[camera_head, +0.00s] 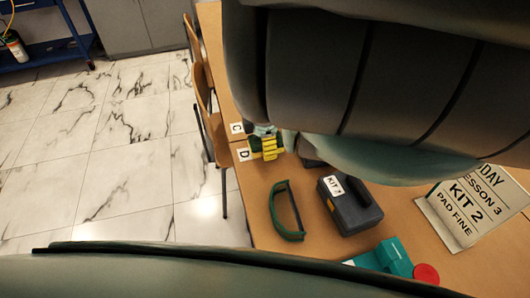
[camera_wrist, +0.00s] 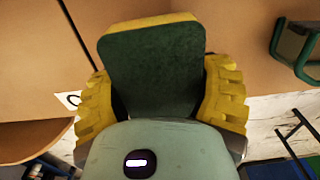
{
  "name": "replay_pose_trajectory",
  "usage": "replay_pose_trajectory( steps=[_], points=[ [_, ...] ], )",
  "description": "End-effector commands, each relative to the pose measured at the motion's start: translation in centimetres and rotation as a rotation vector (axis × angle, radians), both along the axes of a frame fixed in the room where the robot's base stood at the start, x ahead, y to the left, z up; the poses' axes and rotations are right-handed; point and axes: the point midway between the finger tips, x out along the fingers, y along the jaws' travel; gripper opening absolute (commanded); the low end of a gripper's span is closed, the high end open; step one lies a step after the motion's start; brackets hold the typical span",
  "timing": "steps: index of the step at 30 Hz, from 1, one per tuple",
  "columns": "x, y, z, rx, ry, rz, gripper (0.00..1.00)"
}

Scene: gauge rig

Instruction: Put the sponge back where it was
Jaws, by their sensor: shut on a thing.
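The sponge (camera_wrist: 152,72), with a dark green scouring face and a yellow edge, fills the middle of the wrist view. My gripper (camera_wrist: 160,95) is shut on it, with a ribbed yellow finger on each side. In the head view my gripper (camera_head: 267,146) is at the table's left edge, beside the white label cards C (camera_head: 237,128) and D (camera_head: 244,155). The sponge is mostly hidden there by my fingers and arm. I cannot tell whether it touches the table. A card marked C (camera_wrist: 70,100) also shows left of my gripper in the wrist view.
On the table (camera_head: 255,198) are a green-framed loop-shaped object (camera_head: 287,212), a dark case labelled KIT (camera_head: 350,205), a teal block with a red disc (camera_head: 426,273), and a sign reading LESSON 3, KIT 2, PAD FINE (camera_head: 468,208). Wooden chairs (camera_head: 204,100) stand along the left edge.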

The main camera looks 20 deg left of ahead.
Motion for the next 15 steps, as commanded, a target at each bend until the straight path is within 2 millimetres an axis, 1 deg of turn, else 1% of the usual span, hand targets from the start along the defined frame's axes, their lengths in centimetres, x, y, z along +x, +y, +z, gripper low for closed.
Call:
replay_pose_trajectory(
  steps=[1, 7, 11, 15],
  points=[
    [-0.3, 0.0, -0.7, -0.001, 0.005, 0.0, 0.44],
    [-0.2, 0.1, -2.6, 0.001, 0.003, 0.002, 0.44],
    [0.0, 0.0, -3.2, -0.001, -0.002, -0.001, 0.44],
    [0.0, -0.1, -3.2, -0.002, -0.002, 0.0, 0.44]
  ],
)
